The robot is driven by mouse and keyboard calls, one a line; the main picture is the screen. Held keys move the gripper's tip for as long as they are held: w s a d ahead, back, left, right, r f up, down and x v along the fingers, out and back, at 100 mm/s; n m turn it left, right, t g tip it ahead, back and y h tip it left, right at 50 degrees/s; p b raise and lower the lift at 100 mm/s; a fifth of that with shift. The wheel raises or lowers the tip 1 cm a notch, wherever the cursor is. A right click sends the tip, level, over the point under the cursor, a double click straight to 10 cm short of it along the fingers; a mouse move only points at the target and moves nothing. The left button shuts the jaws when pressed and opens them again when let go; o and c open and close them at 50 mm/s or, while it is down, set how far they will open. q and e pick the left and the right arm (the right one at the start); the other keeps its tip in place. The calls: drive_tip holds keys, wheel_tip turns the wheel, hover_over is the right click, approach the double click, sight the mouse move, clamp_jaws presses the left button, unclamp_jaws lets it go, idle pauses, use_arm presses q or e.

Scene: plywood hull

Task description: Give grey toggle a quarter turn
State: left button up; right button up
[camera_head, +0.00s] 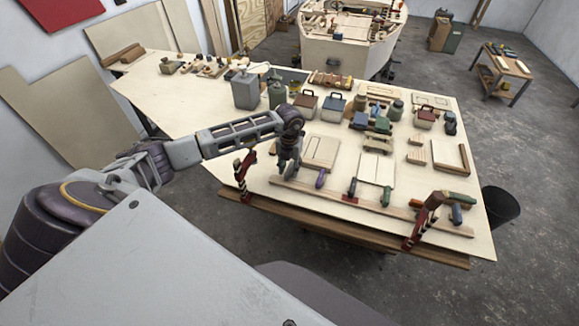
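My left arm reaches in from the left over the pale worktable (190,116). My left gripper (287,168) points down at the table's front part, over the left end of a long wooden rail (340,196). It is small and dark here, and I cannot tell whether its fingers are open or shut. I cannot make out the grey toggle for sure; the gripper covers that end of the rail. A purple handle (320,179), a green handle (386,196) and a blue handle (456,214) stand along the rail. My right gripper is not in view.
Red clamps (243,177) and (424,218) grip the table's front edge. Behind the gripper stand a grey canister (244,91), several lidded boxes (333,106) and flat wooden panels (320,151). A plywood hull (345,45) is at the back. The table's left part is mostly clear.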

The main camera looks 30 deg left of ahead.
use_arm(q)
drive_tip(key=shift+c, duration=0.4)
clamp_jaws()
